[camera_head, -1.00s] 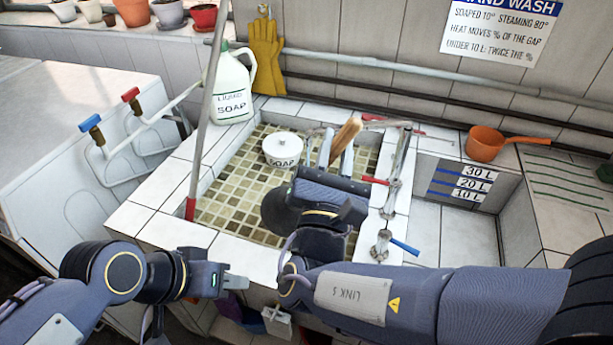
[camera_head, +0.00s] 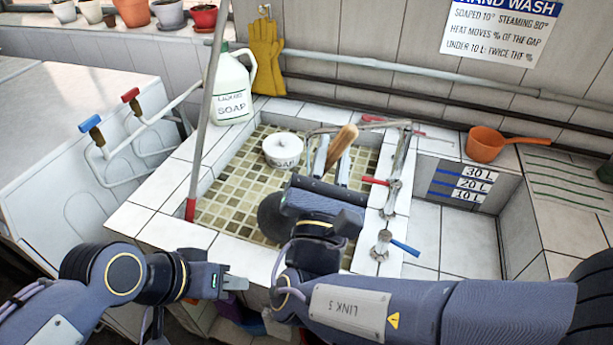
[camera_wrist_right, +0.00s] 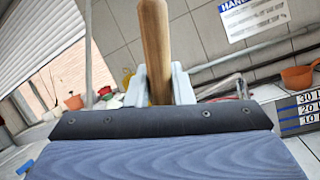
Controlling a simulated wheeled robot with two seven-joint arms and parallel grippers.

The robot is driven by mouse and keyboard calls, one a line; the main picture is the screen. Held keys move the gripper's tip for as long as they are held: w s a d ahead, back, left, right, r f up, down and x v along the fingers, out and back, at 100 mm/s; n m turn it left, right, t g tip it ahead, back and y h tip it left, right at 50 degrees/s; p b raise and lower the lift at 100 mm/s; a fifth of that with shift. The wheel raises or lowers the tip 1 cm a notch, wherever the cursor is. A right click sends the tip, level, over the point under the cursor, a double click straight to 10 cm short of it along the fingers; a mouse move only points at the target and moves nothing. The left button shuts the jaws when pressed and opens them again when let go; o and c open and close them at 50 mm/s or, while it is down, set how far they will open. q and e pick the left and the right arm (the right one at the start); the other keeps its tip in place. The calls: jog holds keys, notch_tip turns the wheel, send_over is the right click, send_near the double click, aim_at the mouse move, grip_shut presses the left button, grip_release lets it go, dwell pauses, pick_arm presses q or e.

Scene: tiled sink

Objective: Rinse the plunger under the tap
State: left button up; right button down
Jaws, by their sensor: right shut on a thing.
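My right gripper (camera_head: 335,160) reaches over the tiled sink basin (camera_head: 232,200) and is shut on the plunger's wooden handle (camera_head: 343,143). The handle also stands up between the two fingers in the right wrist view (camera_wrist_right: 156,50). The tap (camera_head: 398,160), a metal pipe with a red lever and a blue lever, stands on the basin's right edge. Its spout reaches left behind the handle. I cannot tell whether water runs. My left gripper (camera_head: 235,284) is outside the basin at the front; its jaw opening is unclear.
A white soap pot (camera_head: 283,150) is inside the basin. A soap jug (camera_head: 230,90) and yellow gloves (camera_head: 266,55) are behind it. A thin grey pole (camera_head: 206,120) rises at the basin's left. An orange scoop (camera_head: 486,145) lies at the right by a second basin (camera_head: 455,238).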

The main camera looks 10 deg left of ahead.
jog(key=shift+r, duration=0.15)
dwell(0.4)
jog(key=s+a+r+p, duration=0.1)
jog(key=s+r+p, duration=0.2)
jog(key=s+r, duration=0.1)
jog(key=shift+s, duration=0.45)
dwell(0.7)
